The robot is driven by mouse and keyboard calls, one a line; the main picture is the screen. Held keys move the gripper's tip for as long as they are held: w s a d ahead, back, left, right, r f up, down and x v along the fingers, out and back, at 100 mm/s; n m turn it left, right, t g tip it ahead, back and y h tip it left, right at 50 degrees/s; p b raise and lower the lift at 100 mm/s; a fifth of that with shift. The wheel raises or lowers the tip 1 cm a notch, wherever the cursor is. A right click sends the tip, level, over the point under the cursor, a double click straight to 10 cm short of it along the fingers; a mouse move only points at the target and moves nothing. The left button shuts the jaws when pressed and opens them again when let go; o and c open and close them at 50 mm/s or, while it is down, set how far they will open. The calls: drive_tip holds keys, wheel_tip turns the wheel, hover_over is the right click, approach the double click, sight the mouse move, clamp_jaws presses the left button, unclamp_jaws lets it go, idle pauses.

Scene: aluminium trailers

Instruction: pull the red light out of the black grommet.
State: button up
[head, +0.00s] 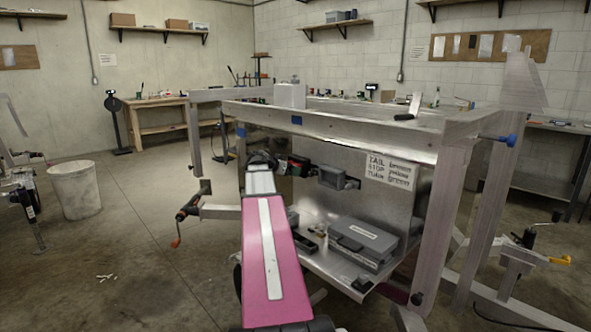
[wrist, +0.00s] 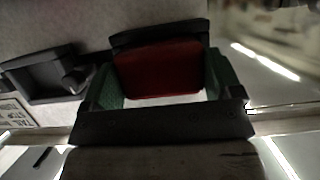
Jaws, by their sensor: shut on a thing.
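The red light (wrist: 160,68) is between the green-padded fingers of my gripper (wrist: 165,88) in the wrist view. The pads press its left and right sides, so my gripper is shut on it. The black grommet (wrist: 158,36) shows as a dark rim directly behind the light. The light is at or against it; how deep it sits is hidden. In the head view my gripper (head: 298,166) is at the upright metal panel, and the light and grommet are mostly hidden by it.
A grey case (head: 349,242) lies on the shelf below. The trailer's top rail (head: 330,128) runs above. The floor at left is open, with a white bucket (head: 75,192).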

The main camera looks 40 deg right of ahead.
drive_tip(key=shift+s+a, duration=0.2)
drive_tip(key=shift+a, duration=1.7)
drive_tip(key=shift+s+a, duration=0.15)
drive_tip(key=shift+a, duration=1.3)
drive_tip(key=shift+s+a, duration=0.1)
drive_tip(key=shift+a, duration=1.3)
